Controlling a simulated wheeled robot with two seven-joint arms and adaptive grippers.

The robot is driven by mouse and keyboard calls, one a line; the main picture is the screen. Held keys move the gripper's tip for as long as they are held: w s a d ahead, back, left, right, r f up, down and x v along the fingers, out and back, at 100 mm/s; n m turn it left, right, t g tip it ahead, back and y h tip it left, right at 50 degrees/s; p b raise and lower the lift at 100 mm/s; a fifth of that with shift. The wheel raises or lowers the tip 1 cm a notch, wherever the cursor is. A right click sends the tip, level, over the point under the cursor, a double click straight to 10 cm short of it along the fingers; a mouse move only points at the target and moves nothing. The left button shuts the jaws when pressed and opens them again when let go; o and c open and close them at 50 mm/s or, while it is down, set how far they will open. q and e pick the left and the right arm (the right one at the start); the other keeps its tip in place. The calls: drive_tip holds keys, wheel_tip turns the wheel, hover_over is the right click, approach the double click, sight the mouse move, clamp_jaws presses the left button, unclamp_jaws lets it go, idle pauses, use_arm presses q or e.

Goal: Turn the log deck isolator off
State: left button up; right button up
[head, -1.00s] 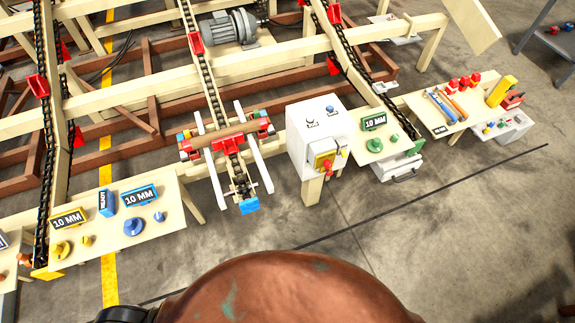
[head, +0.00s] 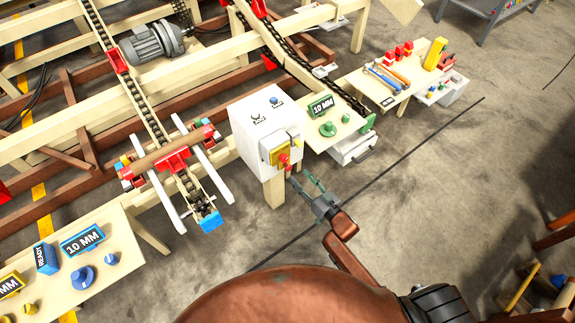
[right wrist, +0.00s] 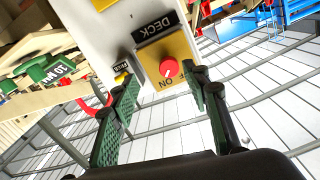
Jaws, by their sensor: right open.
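The log deck isolator is a red knob (head: 284,160) on a yellow plate (head: 279,152), on the front of a white cabinet (head: 262,117). In the right wrist view the red knob (right wrist: 169,68) shows on its yellow plate under a "DECK" label (right wrist: 155,25), with "ON" marked on the plate. Which way the knob points is too small to tell. My right gripper (head: 304,182) is open and empty, just in front of and below the knob. In the wrist view its green fingers (right wrist: 164,78) appear on either side of the knob; contact cannot be told. My left gripper is out of view.
A bench with a green "10 MM" sign (head: 321,106) and a white drawer (head: 354,148) stand right of the cabinet. A log (head: 172,151) rests on the chain conveyor to the left. Open floor (head: 420,190) lies to the right.

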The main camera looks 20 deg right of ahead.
sight(286, 160)
drive_tip(key=w+a, duration=0.1)
drive_tip(key=w, duration=0.1)
drive_tip(key=w+a+r, duration=0.1)
drive_tip(key=w, duration=0.2)
drive_tip(key=w+a+r+b, duration=0.1)
drive_tip(key=w, duration=0.1)
drive_tip(key=shift+w+a, duration=0.15)
drive_tip(key=shift+w, duration=0.2)
drive_tip(key=shift+f, duration=0.1)
drive_tip(key=c, duration=1.2)
